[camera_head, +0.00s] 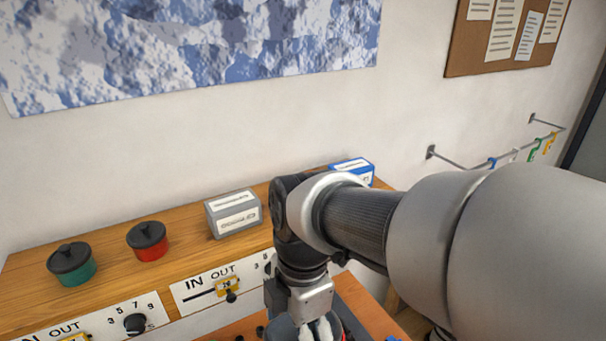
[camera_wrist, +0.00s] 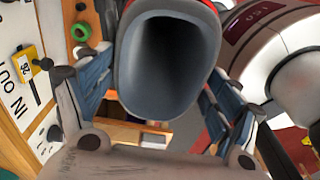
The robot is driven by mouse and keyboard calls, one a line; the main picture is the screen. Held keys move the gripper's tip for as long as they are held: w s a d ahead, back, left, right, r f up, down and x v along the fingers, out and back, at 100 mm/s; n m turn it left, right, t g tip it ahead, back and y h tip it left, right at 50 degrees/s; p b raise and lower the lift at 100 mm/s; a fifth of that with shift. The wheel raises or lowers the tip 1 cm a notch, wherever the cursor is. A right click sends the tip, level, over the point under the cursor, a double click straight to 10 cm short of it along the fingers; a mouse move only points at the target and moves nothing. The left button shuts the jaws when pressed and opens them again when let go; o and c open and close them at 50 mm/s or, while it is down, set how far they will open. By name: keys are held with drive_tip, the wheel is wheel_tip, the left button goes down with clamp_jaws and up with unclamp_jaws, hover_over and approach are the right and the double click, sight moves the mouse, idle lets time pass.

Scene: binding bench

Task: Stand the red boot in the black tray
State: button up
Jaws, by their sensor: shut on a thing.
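The red boot (camera_wrist: 165,85) fills the middle of the wrist view, its dark grey opening facing the camera. A little red shows at its top edge. My gripper (camera_wrist: 160,72) is shut on the boot, with a blue-grey finger on either side of it. In the head view my gripper (camera_head: 313,328) points down at the bottom edge, where a dark grey rim and a bit of red show around it. The boot's sole and toe are hidden. I cannot make out the black tray in either view.
A wooden ledge along the wall carries a green pot (camera_head: 72,264), a red pot (camera_head: 148,240), a grey box (camera_head: 234,214) and a blue box (camera_head: 354,169). White panels with knobs and sliders (camera_head: 222,286) front it. A rail with hooks (camera_head: 500,154) is at right.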

wheel_tip(320, 180, down, 20)
drive_tip(key=b, duration=0.3)
drive_tip(key=shift+r, duration=0.1)
drive_tip(key=shift+b, duration=0.4)
drive_tip(key=o, duration=1.6)
drive_tip(key=shift+f, duration=0.25)
drive_tip(key=o, duration=0.4)
drive_tip(key=shift+r, duration=0.1)
drive_tip(key=shift+r, duration=0.1)
